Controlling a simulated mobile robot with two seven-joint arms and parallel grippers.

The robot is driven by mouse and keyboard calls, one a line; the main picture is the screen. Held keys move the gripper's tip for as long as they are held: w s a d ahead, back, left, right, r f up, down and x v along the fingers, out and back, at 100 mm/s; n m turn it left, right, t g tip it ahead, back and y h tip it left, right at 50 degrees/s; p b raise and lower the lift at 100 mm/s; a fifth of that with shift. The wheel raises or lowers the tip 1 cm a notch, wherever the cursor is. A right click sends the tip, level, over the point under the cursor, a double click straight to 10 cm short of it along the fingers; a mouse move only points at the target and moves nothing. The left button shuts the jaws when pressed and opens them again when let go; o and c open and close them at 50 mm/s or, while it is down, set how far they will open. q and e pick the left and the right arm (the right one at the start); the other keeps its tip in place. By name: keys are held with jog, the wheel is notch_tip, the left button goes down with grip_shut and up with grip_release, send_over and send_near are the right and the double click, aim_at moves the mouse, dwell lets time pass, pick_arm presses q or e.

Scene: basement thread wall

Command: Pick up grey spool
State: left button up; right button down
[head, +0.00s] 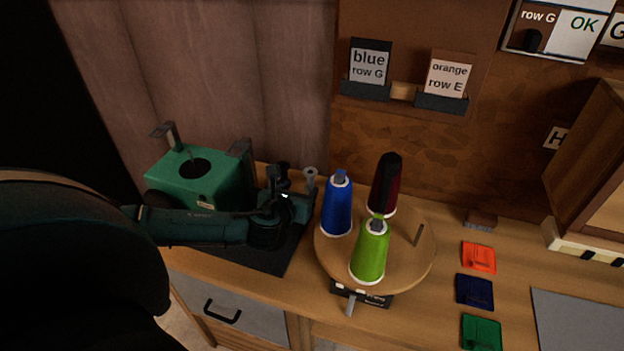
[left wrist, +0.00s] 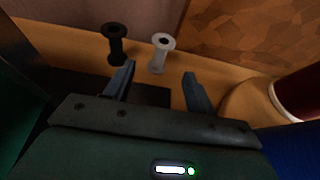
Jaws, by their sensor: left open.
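The grey spool (left wrist: 160,53) stands upright on the wooden bench in the left wrist view, just beyond my left fingertips and between their lines. It also shows in the head view (head: 310,177), left of the blue thread cone, with its lower part hidden. My left gripper (left wrist: 158,82) is open and empty, pointing toward the spool. In the head view my left gripper (head: 289,192) is close beside the spool. My right gripper is not in view.
A black spool (left wrist: 116,46) stands just left of the grey one. A round wooden turntable (head: 415,262) with blue (head: 337,208), green (head: 370,252) and dark red (head: 384,186) cones is to the right. A green machine (head: 190,177) stands at the left.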

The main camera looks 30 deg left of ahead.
pick_arm(q)
jog(key=b+x, duration=0.1)
jog(key=x, duration=1)
jog(key=shift+w+r, duration=0.1)
jog(key=c, duration=1)
jog(key=shift+r, duration=0.1)
jog(key=shift+s+d+r, duration=0.1)
jog(key=shift+s+r, duration=0.1)
jog(key=shift+r, duration=0.25)
notch_tip(320, 180, up, 11)
jog(key=p, duration=0.2)
jog(key=shift+r+p, duration=0.1)
jog(key=shift+p, duration=0.25)
jog(key=b, duration=0.2)
send_near(309, 177)
jog(key=v, duration=0.3)
jog(key=r+v, duration=0.1)
jog(key=v, duration=0.4)
jog(key=shift+r, duration=0.35)
